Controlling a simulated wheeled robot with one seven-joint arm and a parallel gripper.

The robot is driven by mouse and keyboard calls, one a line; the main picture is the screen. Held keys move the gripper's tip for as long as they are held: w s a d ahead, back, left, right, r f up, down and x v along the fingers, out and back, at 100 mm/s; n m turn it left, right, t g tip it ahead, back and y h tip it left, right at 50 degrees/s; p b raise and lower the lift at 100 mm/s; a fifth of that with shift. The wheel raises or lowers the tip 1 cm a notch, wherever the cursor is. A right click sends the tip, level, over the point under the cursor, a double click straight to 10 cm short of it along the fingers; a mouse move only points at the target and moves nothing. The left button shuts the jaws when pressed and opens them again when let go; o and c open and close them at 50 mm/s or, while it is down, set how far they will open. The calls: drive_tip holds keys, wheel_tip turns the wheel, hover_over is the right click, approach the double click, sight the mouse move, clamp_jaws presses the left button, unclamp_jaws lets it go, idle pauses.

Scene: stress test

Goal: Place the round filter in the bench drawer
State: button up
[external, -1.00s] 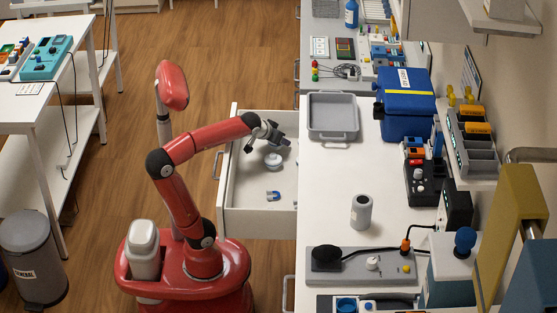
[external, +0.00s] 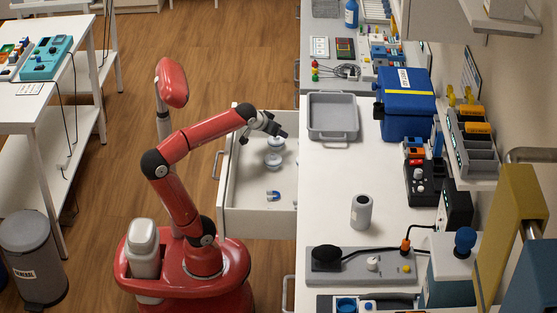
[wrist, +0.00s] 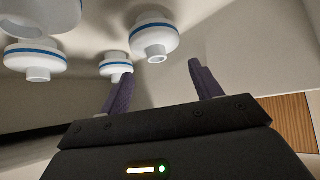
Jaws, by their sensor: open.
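The bench drawer (external: 257,224) is pulled out to the left of the bench. White round filters with blue bands lie inside: one (external: 274,160) near the middle and one (external: 276,143) behind it, under my gripper (external: 264,137). A small blue-and-white piece (external: 273,196) lies nearer the front. In the wrist view, several round filters show; one (wrist: 153,35) is beyond the gap between my fingertips (wrist: 162,70), and a smaller-looking one (wrist: 117,62) is beside the left finger. My gripper is open and empty, above the drawer.
The bench top (external: 325,200) right of the drawer holds a grey tray (external: 333,135), a grey cylinder (external: 361,212), a blue box (external: 405,105) and a grey fixture (external: 370,266) with a cable. A grey bin (external: 35,262) stands on the floor at left.

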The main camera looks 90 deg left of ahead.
sight(276, 140)
wheel_tip(276, 140, up, 4)
drive_tip(key=shift+r+p, duration=0.2)
drive_tip(key=shift+p, duration=0.1)
drive_tip(key=shift+f, duration=0.65)
wheel_tip(276, 140, down, 6)
drive_tip(key=shift+f+b, duration=0.1)
drive_tip(key=shift+b, duration=0.8)
drive_tip(key=b+x, duration=0.1)
drive_tip(key=x, duration=0.2)
drive_tip(key=shift+a+f, duration=0.1)
drive_tip(key=shift+f, duration=0.25)
wheel_tip(276, 140, up, 4)
drive_tip(key=shift+f+p, duration=0.15)
drive_tip(key=shift+p, duration=0.6)
drive_tip(key=shift+r, duration=0.85)
